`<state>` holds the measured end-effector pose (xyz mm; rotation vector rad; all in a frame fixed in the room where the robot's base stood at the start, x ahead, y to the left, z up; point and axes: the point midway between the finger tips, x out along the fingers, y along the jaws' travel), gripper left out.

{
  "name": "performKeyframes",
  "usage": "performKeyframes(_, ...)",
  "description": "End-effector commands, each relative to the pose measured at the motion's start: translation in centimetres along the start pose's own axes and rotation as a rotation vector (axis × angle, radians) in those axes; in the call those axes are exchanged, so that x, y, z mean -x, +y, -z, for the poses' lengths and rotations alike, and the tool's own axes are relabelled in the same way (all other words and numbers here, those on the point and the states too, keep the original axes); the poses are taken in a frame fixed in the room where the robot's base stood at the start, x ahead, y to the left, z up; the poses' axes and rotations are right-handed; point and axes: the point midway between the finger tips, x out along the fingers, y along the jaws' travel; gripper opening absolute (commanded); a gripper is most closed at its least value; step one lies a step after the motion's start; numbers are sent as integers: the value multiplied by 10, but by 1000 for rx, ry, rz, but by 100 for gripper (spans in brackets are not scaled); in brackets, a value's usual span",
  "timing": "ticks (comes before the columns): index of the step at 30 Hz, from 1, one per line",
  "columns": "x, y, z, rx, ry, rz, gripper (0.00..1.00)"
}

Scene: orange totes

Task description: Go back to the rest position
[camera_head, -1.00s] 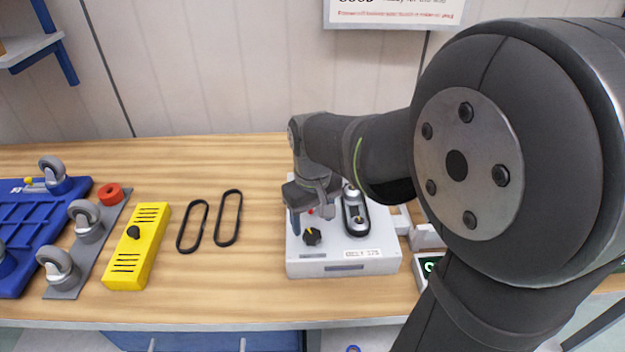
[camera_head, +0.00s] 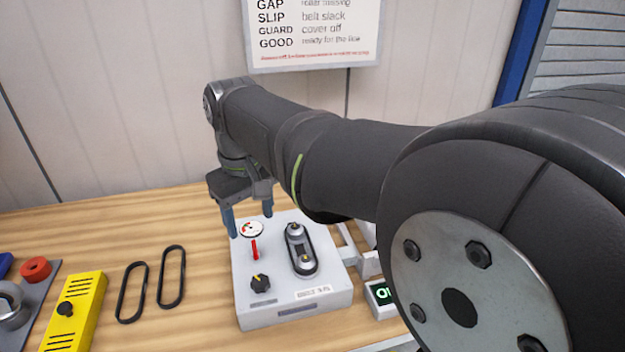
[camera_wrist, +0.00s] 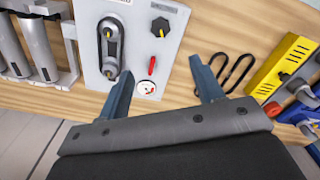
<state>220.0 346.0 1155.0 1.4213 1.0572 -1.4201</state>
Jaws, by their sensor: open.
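My gripper (camera_head: 249,222) is open with nothing between its fingers. It hangs above the back left part of a white test box (camera_head: 318,285). In the wrist view its two blue fingers (camera_wrist: 165,90) spread apart, with the box beyond them. The box carries a round gauge (camera_head: 252,229), a red lever (camera_head: 254,250), a black knob (camera_head: 260,283) and a small belt unit with two rollers (camera_head: 300,248). The gauge shows between the fingers in the wrist view (camera_wrist: 146,87). My dark arm reaches in from the right and hides part of the bench.
Two black belts (camera_head: 132,292) lie on the wooden bench, left of the box. A small display (camera_head: 381,293) stands right of the box. A sign (camera_head: 313,30) hangs on the wall.

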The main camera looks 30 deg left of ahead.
Motion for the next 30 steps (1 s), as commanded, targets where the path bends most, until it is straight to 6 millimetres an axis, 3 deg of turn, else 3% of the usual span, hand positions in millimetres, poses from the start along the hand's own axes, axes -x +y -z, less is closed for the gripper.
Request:
performKeyframes(9, -2, 0, 0, 0, -1, 0, 61)
performKeyframes(14, -15, 0, 0, 0, -3, 1, 61)
performKeyframes(30, -120, 0, -1, 0, -7, 2, 61)
